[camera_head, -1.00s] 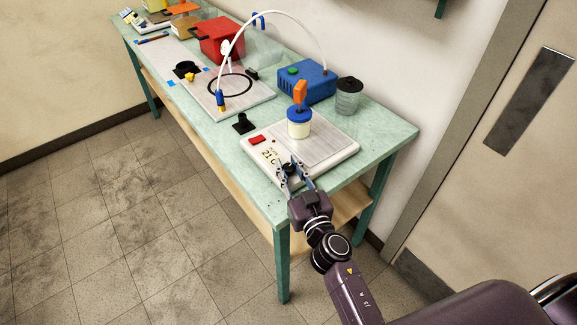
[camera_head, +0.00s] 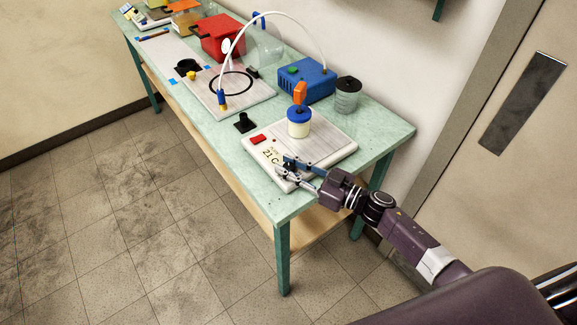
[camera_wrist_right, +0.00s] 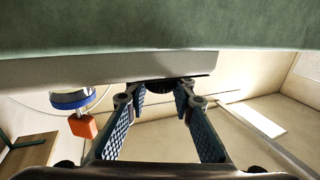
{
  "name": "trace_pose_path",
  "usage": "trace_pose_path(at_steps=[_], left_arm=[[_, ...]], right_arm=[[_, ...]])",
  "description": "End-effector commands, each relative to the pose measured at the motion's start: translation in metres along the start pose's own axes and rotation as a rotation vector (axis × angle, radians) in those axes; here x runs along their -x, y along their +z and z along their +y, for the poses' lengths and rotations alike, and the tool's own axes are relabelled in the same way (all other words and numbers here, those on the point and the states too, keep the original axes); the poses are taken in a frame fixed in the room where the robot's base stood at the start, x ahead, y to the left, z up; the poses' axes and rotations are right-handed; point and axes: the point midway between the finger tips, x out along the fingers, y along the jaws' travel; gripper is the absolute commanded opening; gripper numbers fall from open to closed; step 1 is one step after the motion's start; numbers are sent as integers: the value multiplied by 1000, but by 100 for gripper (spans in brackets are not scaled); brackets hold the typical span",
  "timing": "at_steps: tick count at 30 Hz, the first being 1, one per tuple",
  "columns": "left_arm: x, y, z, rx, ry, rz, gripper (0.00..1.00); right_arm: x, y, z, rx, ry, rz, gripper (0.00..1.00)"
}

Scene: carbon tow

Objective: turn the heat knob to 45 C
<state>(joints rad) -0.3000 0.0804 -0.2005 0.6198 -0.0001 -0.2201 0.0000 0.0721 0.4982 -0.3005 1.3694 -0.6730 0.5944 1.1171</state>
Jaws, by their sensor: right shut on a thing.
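The white hot plate (camera_head: 330,157) sits at the near end of the green bench, with a red switch (camera_head: 257,139) and a display (camera_head: 270,156) on its front that seems to read 21 C. My right gripper (camera_head: 285,166) is at the plate's front, shut on the dark heat knob, which its fingers partly hide in the head view. In the right wrist view the black knob (camera_wrist_right: 163,86) shows between the finger ends. A white jar (camera_head: 299,130) with a blue lid and an orange piece on top stands on the plate. My left gripper is not in view.
A blue box (camera_head: 307,81) and a grey lidded jar (camera_head: 348,95) stand behind the plate. A small black part (camera_head: 244,123) lies left of it. A board with a black ring (camera_head: 231,84) and a red box (camera_head: 222,36) are farther along the bench (camera_head: 375,135).

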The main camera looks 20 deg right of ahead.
Motion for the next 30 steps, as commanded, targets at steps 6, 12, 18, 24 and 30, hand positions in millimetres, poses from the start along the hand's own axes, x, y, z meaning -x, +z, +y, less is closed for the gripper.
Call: trace_pose_path(at_steps=[6, 12, 18, 24, 30], left_arm=[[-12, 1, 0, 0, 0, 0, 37], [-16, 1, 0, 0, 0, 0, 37], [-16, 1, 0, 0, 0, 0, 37], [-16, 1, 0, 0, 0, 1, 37], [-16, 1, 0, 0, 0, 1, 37]], right_arm=[[0, 2, 2, 4, -105, -1, 0], [0, 0, 2, 3, -154, 0, 0], [0, 0, 1, 1, -168, 0, 0], [0, 0, 1, 1, -168, 1, 0], [-1, 0, 0, 1, -167, 1, 36]])
